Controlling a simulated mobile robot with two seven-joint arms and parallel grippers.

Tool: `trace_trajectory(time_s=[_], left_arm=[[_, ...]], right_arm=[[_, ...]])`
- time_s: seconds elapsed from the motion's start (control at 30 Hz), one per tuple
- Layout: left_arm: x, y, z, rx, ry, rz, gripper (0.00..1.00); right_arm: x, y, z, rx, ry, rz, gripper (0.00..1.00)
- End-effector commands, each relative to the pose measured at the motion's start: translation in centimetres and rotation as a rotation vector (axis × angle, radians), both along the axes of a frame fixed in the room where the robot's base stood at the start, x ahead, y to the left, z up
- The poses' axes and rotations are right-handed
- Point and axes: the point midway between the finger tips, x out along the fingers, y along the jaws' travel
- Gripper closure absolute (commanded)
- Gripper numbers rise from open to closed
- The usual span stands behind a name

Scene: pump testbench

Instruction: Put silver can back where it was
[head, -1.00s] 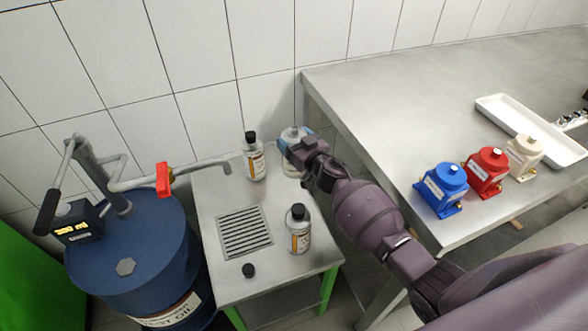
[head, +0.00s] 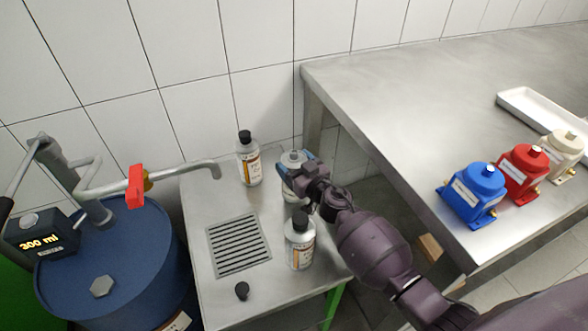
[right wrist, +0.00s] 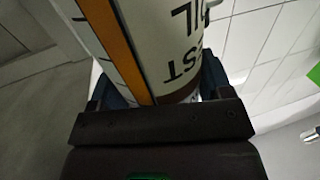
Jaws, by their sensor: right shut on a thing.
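The silver can (head: 293,159) has a grey top and is in my right gripper (head: 297,177) at the right side of the small metal table. The gripper is shut around its side and hides part of its body. I cannot tell whether its base touches the table. In the right wrist view the can (right wrist: 160,40) fills the space between the fingers and shows a white label with an orange stripe and upside-down black print. My left gripper is out of view.
Two black-capped bottles stand close by, one behind left (head: 248,163) and one in front (head: 300,243). The large bench (head: 400,90) is right.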

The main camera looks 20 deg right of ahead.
Motion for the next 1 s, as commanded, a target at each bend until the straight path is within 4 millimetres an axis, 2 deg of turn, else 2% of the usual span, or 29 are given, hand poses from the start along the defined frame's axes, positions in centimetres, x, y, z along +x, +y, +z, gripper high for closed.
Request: trace_trajectory(time_s=[0.03,0.1,0.33,0.63,0.67,0.8,1.0], left_arm=[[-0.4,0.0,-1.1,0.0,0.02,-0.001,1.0],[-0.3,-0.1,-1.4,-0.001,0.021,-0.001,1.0],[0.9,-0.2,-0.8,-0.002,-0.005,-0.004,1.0],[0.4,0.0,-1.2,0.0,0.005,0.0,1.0],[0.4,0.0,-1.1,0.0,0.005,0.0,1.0],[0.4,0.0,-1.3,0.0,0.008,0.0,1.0],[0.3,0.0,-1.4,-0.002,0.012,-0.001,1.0]], right_arm=[[-0.2,0.2,-1.7,0.002,0.011,0.001,0.97],[-0.2,0.4,-2.4,0.001,0.011,0.001,0.97],[0.0,0.5,-2.0,0.001,-0.001,0.0,0.97],[-0.1,0.5,-2.4,0.002,0.002,0.001,0.97],[-0.1,0.5,-2.5,0.001,0.002,0.001,0.24],[-0.1,0.5,-2.4,0.0,0.002,0.001,0.03],[-0.1,0.5,-2.4,0.0,0.002,0.001,0.02]])
